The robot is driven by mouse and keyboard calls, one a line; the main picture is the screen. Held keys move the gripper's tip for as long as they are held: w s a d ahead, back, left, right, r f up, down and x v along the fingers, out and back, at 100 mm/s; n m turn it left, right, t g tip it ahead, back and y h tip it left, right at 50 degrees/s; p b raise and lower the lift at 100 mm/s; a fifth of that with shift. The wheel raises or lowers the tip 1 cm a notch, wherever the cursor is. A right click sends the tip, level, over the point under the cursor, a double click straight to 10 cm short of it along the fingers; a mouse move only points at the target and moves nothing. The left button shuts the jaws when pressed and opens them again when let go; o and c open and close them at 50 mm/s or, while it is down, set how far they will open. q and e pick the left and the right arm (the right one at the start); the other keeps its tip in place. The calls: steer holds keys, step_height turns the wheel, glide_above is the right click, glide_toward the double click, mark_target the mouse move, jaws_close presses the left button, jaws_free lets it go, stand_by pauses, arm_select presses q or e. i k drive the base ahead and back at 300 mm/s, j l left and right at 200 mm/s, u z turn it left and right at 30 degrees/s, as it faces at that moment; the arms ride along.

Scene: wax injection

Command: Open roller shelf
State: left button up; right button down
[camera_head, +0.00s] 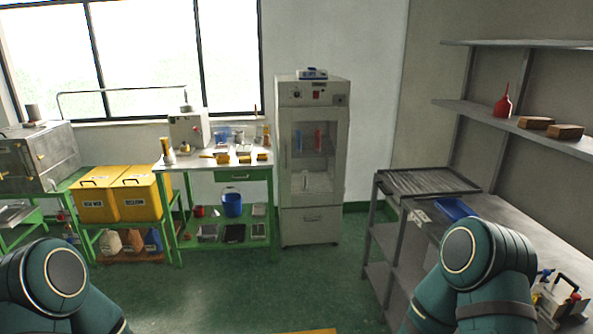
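My two green arms show at the bottom left and bottom right, the right one in front of the bench. Neither gripper is in view.
A white cabinet (312,190) with a glass door stands at the back. A steel-topped green table (238,160) and yellow bins (98,203) are to its left. A blue tray (454,209) lies on the grey bench (520,225). Green floor (300,280) is clear in the middle.

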mark_target(399, 183)
steer(key=i+z, duration=0.15)
steer(key=i, duration=0.6)
steer(key=i+j+z, duration=0.15)
steer(key=i, duration=0.55)
steer(key=i+l+z, duration=0.1)
steer(key=i+z, duration=0.35)
steer(key=i+j+z, duration=0.1)
steer(key=i+z, duration=0.4)
steer(key=i+j+z, duration=0.25)
steer(key=i+z, duration=0.2)
